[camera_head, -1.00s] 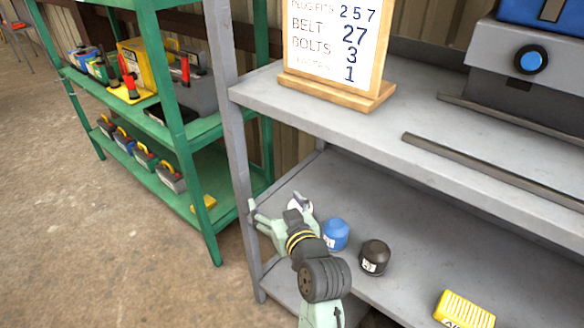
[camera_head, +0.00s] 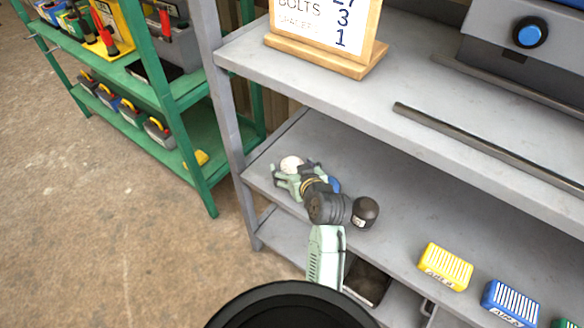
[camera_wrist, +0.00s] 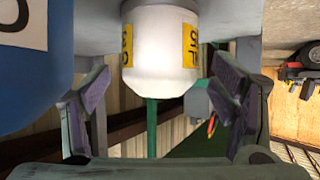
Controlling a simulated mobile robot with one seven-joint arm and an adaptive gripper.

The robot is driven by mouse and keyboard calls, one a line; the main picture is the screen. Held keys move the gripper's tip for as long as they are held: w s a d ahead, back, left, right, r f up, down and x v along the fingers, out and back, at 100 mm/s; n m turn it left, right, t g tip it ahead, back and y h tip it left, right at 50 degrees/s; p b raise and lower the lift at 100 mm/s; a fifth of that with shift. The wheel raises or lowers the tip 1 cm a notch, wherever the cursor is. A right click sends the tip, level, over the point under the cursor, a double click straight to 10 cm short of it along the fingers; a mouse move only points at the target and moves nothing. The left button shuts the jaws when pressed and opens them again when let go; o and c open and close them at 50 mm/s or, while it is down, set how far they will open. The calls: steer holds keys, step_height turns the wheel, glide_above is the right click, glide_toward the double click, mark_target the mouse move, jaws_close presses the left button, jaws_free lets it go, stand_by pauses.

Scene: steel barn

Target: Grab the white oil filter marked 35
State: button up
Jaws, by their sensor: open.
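A white oil filter (camera_wrist: 160,45) with yellow labels stands between the two spread fingers of my gripper (camera_wrist: 160,105) in the wrist view; the label marks are partly cut off and turned, so I cannot read the number surely. The same white filter (camera_head: 291,162) shows in the head view at the left end of the middle grey shelf, partly hidden by my gripper (camera_head: 295,180). The gripper is open, with gaps between both fingers and the filter.
A blue filter (camera_wrist: 30,75) stands close on the left in the wrist view; in the head view it is mostly hidden. A dark filter (camera_head: 366,212) stands nearer the front. Yellow (camera_head: 446,266) and blue (camera_head: 510,302) boxes lie to the right. The upper shelf (camera_head: 330,95) overhangs.

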steer(key=shift+x, duration=0.8)
steer(key=shift+c, duration=0.4)
steer(key=c, duration=1.4)
